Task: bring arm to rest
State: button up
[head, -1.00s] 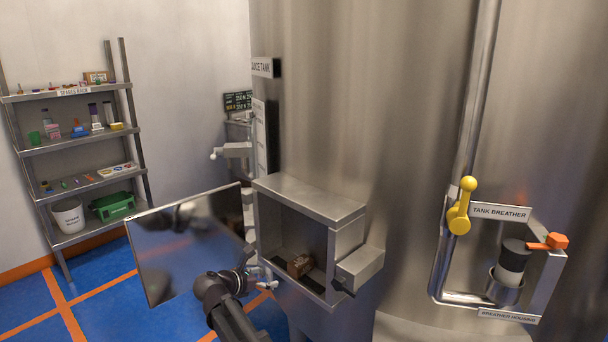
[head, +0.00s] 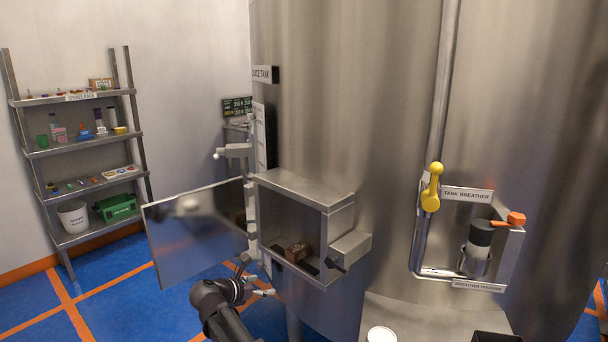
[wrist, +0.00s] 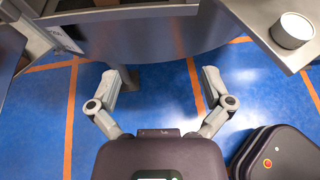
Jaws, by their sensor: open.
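My gripper (head: 254,279) is open and empty in the head view, low in front of the open metal box on the tank. In the wrist view my gripper (wrist: 165,88) shows its two fingers spread wide, with only blue floor between them. The metal box (head: 304,187) has its door (head: 196,234) swung open to the left, just behind my gripper.
The steel tank (head: 370,80) fills the middle and right. A breather (head: 479,240) with an orange handle and a yellow valve lever (head: 431,188) are on it. A white round container (wrist: 293,30) stands on a ledge. A shelf rack (head: 80,146) stands left. Blue floor is open below.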

jog(key=s+d+f+m+g+y+p, duration=0.2)
jog(key=s+d+m+g, duration=0.15)
jog(key=d+m, duration=0.5)
jog(key=s+d+f+m+g+y+p, duration=0.1)
jog(key=s+d+f+m+g+p, duration=0.25)
jog(key=d, duration=0.85)
jog(key=s+d+r+m+g+y+p, duration=0.2)
jog(key=s+d+m+y, duration=0.4)
jog(key=s+m, duration=0.6)
jog(key=shift+d+m+g, duration=0.4)
jog(key=shift+d+m, duration=1)
jog(key=shift+m, duration=0.3)
